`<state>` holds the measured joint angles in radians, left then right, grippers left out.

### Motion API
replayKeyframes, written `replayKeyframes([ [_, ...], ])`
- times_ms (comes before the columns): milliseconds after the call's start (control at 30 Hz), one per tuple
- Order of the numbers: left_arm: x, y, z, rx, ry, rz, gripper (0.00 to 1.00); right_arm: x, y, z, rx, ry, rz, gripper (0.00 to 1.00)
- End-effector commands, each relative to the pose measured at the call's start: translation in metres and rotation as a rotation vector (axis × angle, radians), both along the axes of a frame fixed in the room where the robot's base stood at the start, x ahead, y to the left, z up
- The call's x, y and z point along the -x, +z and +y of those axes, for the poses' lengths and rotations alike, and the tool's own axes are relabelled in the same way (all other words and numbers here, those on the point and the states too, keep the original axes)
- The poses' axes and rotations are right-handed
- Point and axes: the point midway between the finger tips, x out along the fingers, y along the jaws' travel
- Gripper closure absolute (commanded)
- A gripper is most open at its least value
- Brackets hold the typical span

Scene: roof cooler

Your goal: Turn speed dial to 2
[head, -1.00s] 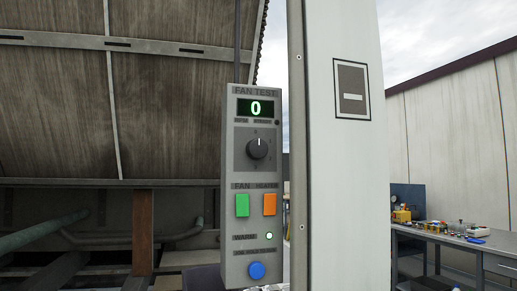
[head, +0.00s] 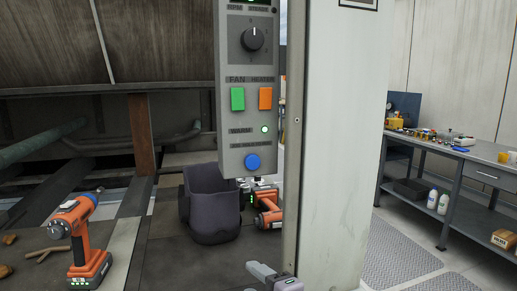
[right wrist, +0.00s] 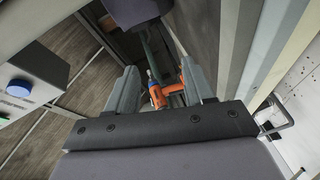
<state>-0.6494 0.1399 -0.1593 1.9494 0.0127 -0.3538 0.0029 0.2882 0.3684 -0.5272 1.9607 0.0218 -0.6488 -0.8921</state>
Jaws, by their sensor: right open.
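The speed dial (head: 253,39) is a dark round knob on the grey fan test box (head: 228,110). Its white mark points about straight up. The display above it is mostly cut off at the top edge of the head view. My right gripper (head: 268,272) is low at the bottom of the head view, below the box and apart from the dial. In the right wrist view my right gripper (right wrist: 160,78) is open, with nothing between its fingers. The box's blue button (right wrist: 19,88) shows at the left there; the dial does not. I cannot make out my left gripper.
The box carries a green switch (head: 238,99), an orange switch (head: 265,98) and a lit green lamp (head: 264,129). A pale post (head: 335,150) stands right of it. An orange drill (head: 85,245) stands at lower left. A workbench (head: 470,165) is far right.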

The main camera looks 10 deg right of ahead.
Motion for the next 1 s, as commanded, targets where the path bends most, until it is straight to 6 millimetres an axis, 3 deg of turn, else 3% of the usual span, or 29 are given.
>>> replayKeyframes([
  [33, 0.0, 0.001, 0.0, 0.0, 0.0, 0.0, 0.57, -0.009, 0.026, 0.002, 0.082, 0.018, -0.069, 0.47],
  [200, 0.0, 0.003, 0.0, 0.0, 0.0, 0.0, 0.57, -0.028, 0.099, 0.008, 0.377, 0.05, -0.275, 0.47],
  [433, 0.0, 0.006, 0.0, 0.0, 0.0, 0.0, 0.57, -0.04, 0.196, 0.007, 0.786, 0.025, -0.531, 0.47],
  [800, 0.0, 0.01, 0.0, 0.0, 0.0, 0.0, 0.57, -0.027, 0.343, -0.012, 1.422, -0.161, -0.828, 0.47],
  [1000, 0.0, 0.011, 0.0, 0.0, 0.0, 0.0, 0.57, -0.011, 0.403, -0.027, 1.697, -0.29, -0.895, 0.47],
])
